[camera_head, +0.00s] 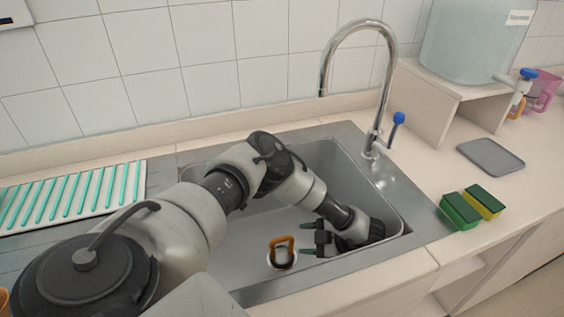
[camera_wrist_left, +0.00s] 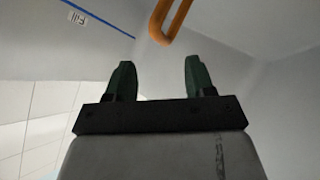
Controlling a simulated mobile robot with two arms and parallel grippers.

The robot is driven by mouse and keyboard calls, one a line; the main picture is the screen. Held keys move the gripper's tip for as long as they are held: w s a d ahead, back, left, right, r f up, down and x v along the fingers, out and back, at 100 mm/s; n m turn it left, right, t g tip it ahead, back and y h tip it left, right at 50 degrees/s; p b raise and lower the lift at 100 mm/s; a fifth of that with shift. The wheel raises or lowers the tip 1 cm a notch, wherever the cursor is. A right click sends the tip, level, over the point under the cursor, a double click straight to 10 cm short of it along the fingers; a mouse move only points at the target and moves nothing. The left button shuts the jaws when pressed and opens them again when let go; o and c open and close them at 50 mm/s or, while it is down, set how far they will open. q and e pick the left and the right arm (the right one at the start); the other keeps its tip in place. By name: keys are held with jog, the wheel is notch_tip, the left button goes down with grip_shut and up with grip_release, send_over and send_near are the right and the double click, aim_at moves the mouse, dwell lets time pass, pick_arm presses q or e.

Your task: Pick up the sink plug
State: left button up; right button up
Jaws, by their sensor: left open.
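The sink plug (camera_head: 282,253) sits on the floor of the sink, with an orange loop handle standing up from a pale round base. In the left wrist view the orange handle (camera_wrist_left: 168,22) shows at the top, ahead of the fingertips and between their lines; its base is out of that view. My left gripper (camera_head: 304,239) is inside the sink, just right of the plug, its green-tipped fingers pointing left towards it. The fingers are apart and empty, and it also shows in the left wrist view (camera_wrist_left: 160,75). My right gripper is not seen.
The steel sink (camera_head: 343,170) has walls close around my left arm. A chrome faucet (camera_head: 328,62) with a blue-tipped lever rises at the back right. A ribbed drying rack (camera_head: 70,196) lies left; green and yellow sponges (camera_head: 460,210) and a grey tray (camera_head: 491,157) lie right.

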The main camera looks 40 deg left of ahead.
aim_at(284, 239)
pick_arm(q)
jog(key=x, duration=0.2)
jog(key=shift+s+a, duration=0.1)
jog(key=shift+a, duration=0.2)
jog(key=x, duration=0.5)
jog(key=shift+p, duration=0.4)
jog(key=shift+d, duration=0.15)
grip_shut()
